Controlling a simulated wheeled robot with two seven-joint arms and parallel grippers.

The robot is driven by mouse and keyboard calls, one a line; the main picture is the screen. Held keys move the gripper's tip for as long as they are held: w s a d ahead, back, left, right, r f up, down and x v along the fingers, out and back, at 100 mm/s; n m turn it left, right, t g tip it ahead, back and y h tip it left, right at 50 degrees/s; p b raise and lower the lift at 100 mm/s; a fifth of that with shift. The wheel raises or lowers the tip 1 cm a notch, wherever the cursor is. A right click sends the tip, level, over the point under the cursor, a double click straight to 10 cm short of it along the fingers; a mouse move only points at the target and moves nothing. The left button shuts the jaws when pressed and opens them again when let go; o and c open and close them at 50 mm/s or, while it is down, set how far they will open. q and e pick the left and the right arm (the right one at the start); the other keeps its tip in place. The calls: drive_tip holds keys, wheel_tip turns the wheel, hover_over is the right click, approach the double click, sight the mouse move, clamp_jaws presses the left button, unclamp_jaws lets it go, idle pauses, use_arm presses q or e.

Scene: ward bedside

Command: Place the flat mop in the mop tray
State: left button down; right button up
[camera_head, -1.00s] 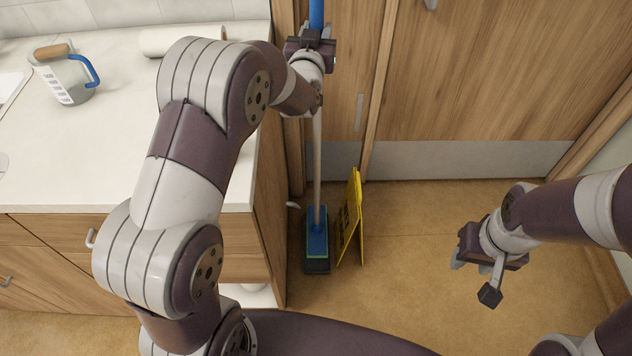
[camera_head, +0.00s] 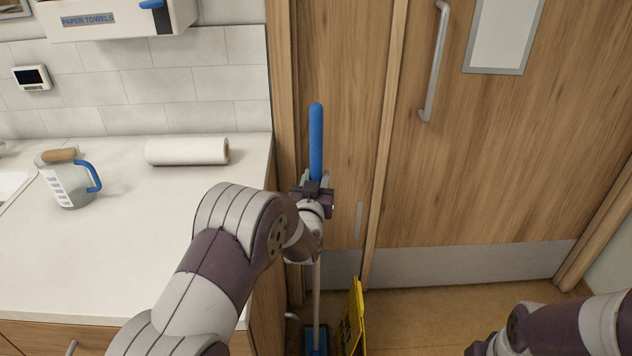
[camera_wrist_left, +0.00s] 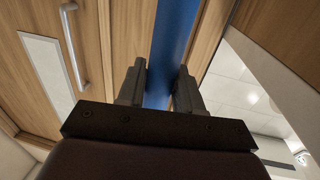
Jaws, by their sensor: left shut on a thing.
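The flat mop stands upright, with a blue grip (camera_head: 316,140) on top, a pale pole (camera_head: 317,285) and a blue head (camera_head: 316,341) at the bottom edge of the head view. My left gripper (camera_head: 316,184) is shut around the blue grip, which also shows in the left wrist view (camera_wrist_left: 172,45) between the two fingers. The dark mop tray (camera_head: 293,338) shows only partly around the head on the floor; I cannot tell whether the head rests on its bottom. My right gripper (camera_head: 482,347) is at the lower edge, its fingers cut off.
A yellow floor sign (camera_head: 354,318) stands just right of the mop. The counter (camera_head: 90,265) on the left holds a jug (camera_head: 68,185) and a paper roll (camera_head: 188,151). A wooden door (camera_head: 500,160) stands behind. Floor right of the sign is clear.

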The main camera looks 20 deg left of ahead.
use_arm(q)
drive_tip(key=shift+s, duration=0.1)
drive_tip(key=c, duration=0.7)
unclamp_jaws()
drive_tip(key=shift+f, duration=0.1)
drive_tip(key=shift+c, duration=0.2)
drive_tip(key=s+d, duration=0.1)
drive_tip(key=s, duration=1.1)
drive_tip(key=shift+d+r, duration=0.2)
drive_tip(key=shift+d, duration=0.05)
